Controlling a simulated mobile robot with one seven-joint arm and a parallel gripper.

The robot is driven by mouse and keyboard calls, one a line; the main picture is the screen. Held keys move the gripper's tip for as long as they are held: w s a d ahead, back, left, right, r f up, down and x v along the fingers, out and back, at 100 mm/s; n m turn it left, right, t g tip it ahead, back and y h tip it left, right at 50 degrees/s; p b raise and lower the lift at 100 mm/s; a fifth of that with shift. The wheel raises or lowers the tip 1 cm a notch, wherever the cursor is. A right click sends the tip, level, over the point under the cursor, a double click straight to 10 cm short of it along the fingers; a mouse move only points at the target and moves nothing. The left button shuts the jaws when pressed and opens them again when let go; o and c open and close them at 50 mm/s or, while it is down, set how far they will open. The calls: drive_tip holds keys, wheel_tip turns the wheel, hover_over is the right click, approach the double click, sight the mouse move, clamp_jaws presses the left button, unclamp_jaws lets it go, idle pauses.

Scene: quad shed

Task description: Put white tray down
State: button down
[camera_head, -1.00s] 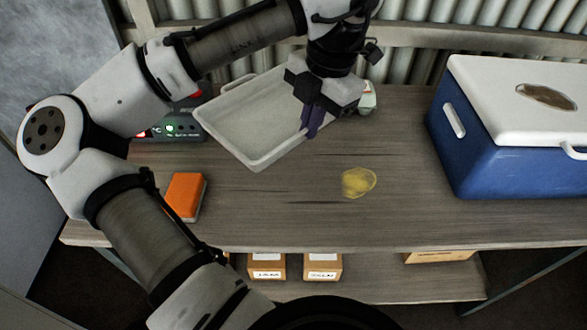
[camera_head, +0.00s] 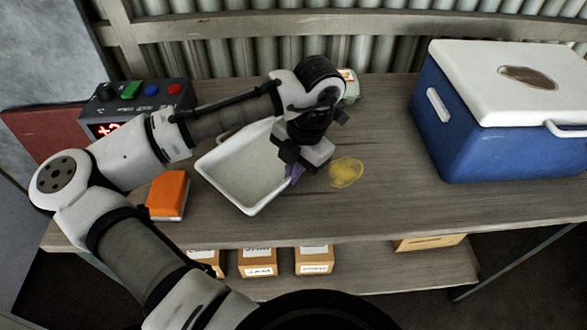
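The white tray (camera_head: 222,187) is a shallow rectangular tub at the middle left of the wooden bench, its open side up. It looks roughly level and at or very near the bench top; I cannot tell whether its whole base touches. My gripper (camera_head: 294,173) is at the tray's right rim, pointing down, with its purple fingertips at the wall. The fingers appear closed on the rim, though my wrist hides part of the contact and the tray's far right corner.
A yellow stain (camera_head: 346,172) lies right of the tray. An orange block (camera_head: 167,195) sits close to its left. A control box with buttons (camera_head: 133,103) stands behind left. A blue and white cooler (camera_head: 500,110) fills the right. Boxes (camera_head: 257,262) are on the lower shelf.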

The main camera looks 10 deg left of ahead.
drive_tip(key=shift+f, duration=0.15)
drive_tip(key=c, duration=1.7)
unclamp_jaws()
